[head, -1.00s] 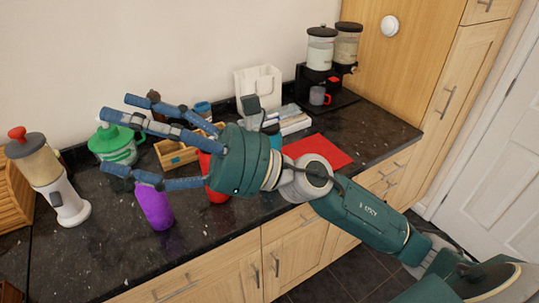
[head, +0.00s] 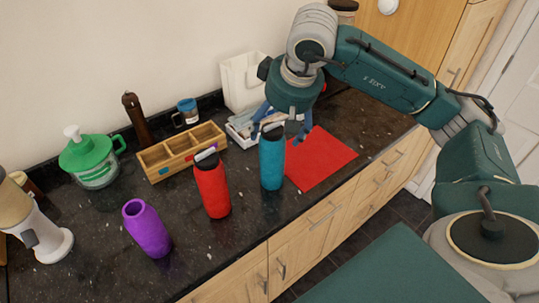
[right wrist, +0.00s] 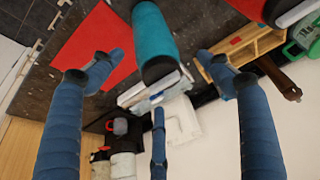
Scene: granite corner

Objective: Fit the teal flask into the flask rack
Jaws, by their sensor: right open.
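The teal flask (head: 272,160), with a dark cap, stands upright on the dark counter. My right gripper (head: 282,124) points down at the flask's far side with its fingers spread; it is open and empty. In the right wrist view the flask (right wrist: 154,35) lies between the two outer spread fingers, with the third finger below its cap. I cannot tell whether any finger touches it. The flask rack appears to be the wooden box with open compartments (head: 155,160), back left of the flask; it also shows in the right wrist view (right wrist: 243,43). My left gripper is not in view.
A red flask (head: 212,188) stands between the rack and the teal flask. A purple flask (head: 147,230) stands front left. A red mat (head: 322,160) lies to the right. A white holder (head: 240,82), a blue mug (head: 187,112) and a pepper mill (head: 136,118) stand at the back.

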